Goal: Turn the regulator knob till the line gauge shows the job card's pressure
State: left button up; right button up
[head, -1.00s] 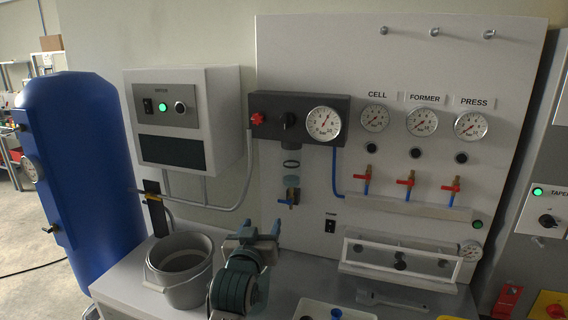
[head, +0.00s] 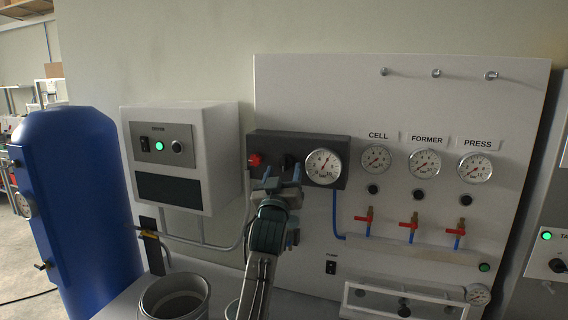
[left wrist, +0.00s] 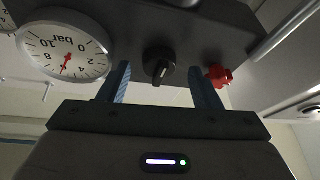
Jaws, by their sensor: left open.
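The regulator knob (left wrist: 158,65) is black with a pale mark, on the underside-looking dark block in the left wrist view; in the head view it is mostly behind my gripper. My left gripper (head: 277,178) is open, with its fingers on either side of the knob in the left wrist view (left wrist: 163,82), not visibly closed on it. The line gauge (head: 323,166) is white with a red needle, right of the knob; in the left wrist view (left wrist: 64,46) it appears upside down, needle near the 6. I cannot make out a job card. My right gripper is not in view.
A red knob (head: 254,160) sits close left of the regulator knob. The dark block (head: 341,142) is on a white panel with CELL, FORMER and PRESS gauges and red-handled valves. A grey box (head: 221,157) stands left; a bucket (head: 172,292) is below.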

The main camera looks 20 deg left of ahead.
pick_arm(q)
jog(key=shift+w+r, duration=0.35)
jog(key=shift+w, duration=0.3)
jog(key=c, duration=1)
jog(key=shift+f, duration=0.1)
